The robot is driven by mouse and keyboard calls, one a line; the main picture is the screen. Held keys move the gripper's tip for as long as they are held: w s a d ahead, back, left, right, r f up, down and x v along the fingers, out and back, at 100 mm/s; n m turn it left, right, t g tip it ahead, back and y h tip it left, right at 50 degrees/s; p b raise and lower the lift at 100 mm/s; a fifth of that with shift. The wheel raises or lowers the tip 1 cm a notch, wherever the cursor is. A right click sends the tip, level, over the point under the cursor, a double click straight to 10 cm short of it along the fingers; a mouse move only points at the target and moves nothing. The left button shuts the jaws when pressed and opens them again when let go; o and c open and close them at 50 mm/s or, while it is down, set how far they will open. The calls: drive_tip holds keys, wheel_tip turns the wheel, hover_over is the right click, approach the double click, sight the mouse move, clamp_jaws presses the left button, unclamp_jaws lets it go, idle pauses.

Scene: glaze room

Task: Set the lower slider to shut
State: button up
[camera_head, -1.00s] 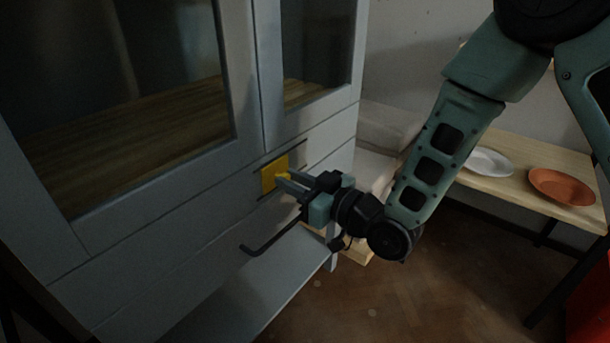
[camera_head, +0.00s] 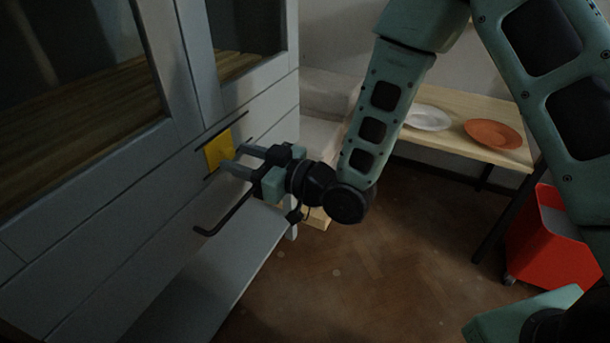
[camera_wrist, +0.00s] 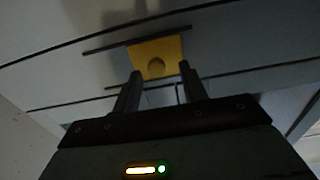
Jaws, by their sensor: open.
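The slider is a yellow square plate (camera_head: 216,151) with a round knob, set between two dark rails on the pale grey cabinet front (camera_head: 150,190). In the wrist view the yellow plate (camera_wrist: 150,50) and its knob (camera_wrist: 156,67) face me, with the knob between the finger lines. My gripper (camera_head: 233,158) is open and empty, its fingertips just in front of the plate. In the wrist view my gripper (camera_wrist: 160,74) shows both fingers apart below the plate, with no visible contact. No second slider is clearly seen.
A dark bent handle (camera_head: 222,216) sticks out below the slider, above a grey ledge (camera_head: 205,275). Glazed doors are above. At the right stands a wooden bench (camera_head: 460,143) with a white plate (camera_head: 428,118) and an orange plate (camera_head: 493,134). A red bin (camera_head: 550,240) is on the open floor.

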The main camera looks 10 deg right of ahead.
drive_tip(key=p+v, duration=1.1)
drive_tip(key=v, duration=0.5)
